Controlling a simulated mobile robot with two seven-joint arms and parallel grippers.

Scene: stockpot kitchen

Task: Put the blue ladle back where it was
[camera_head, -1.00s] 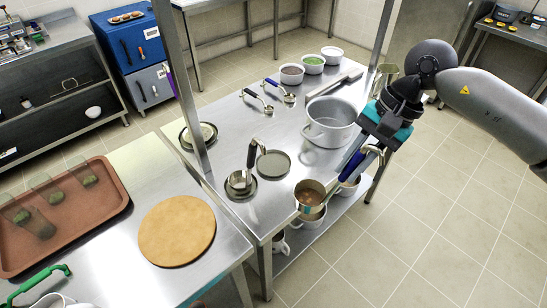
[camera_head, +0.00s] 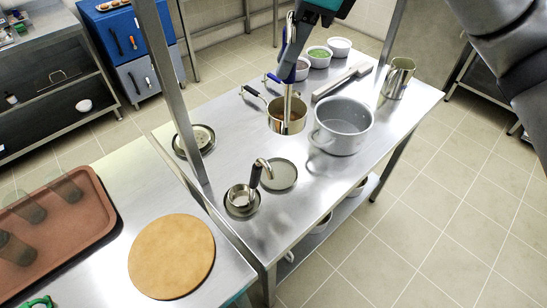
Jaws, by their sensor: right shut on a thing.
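My right gripper (camera_head: 293,30) comes in from the top and is shut on the handle of the blue ladle (camera_head: 288,118). The ladle hangs upright, its metal cup low and its blue handle rising into the jaws. My left gripper is not in view.
White bowls (camera_head: 319,57) line the back. A metal jug (camera_head: 397,77) stands right of the pot. A post (camera_head: 172,80) rises at the table's left edge.

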